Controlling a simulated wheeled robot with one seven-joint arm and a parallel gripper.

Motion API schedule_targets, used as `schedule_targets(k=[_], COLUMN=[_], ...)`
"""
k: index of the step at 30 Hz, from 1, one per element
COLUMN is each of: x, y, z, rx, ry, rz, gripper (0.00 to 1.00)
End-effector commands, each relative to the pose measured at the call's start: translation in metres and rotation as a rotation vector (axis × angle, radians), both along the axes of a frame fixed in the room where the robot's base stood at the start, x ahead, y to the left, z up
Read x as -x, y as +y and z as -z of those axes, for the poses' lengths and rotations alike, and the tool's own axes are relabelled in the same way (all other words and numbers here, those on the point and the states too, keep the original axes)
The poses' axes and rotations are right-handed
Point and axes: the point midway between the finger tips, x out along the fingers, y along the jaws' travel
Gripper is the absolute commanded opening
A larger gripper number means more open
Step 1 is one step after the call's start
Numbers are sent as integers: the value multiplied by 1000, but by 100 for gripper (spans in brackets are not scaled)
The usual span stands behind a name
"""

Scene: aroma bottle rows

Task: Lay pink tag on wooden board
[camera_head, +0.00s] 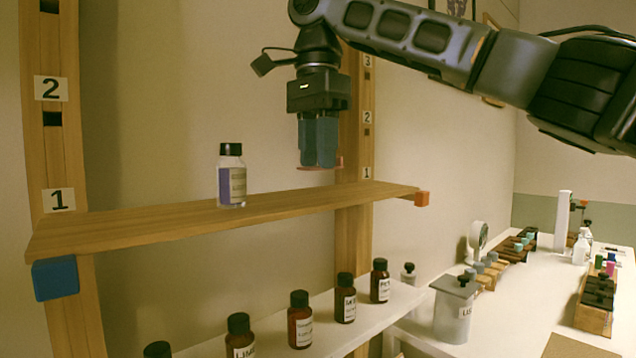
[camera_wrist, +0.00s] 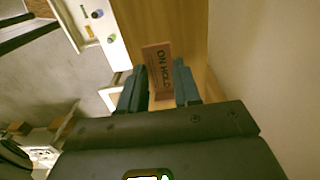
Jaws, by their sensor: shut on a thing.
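My gripper (camera_head: 319,158) points down above the right part of the wooden board (camera_head: 130,228), a shelf fixed to two uprights. It is shut on the pink tag (camera_head: 333,165), whose edge shows just below the fingertips, close over the board. In the wrist view the tag (camera_wrist: 157,68) reads "ON HOLD" and sits between the two blue-grey fingers (camera_wrist: 160,85), with the board (camera_wrist: 185,25) behind it. I cannot tell whether the tag touches the board. Part of the tag is hidden by the fingers.
A clear bottle with a black cap and purple label (camera_head: 231,178) stands upright on the board, left of my gripper. Several brown bottles (camera_head: 300,322) stand on a white ledge below. A white counter (camera_head: 520,300) with racks (camera_head: 597,302) and a grey canister (camera_head: 453,312) lies to the right.

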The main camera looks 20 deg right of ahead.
Motion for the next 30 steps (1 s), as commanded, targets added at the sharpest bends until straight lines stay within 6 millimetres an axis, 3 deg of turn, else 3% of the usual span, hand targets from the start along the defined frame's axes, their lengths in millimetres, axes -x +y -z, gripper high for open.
schedule_targets(k=[9,23,24,30], x=[0,0,0,0], y=[-1,-1,-1,-1], z=[37,41,41,40], rx=[1,-2,-1,-1], ry=[-1,1,0,0], rz=[1,-1,0,0], gripper=[4,4,35,54])
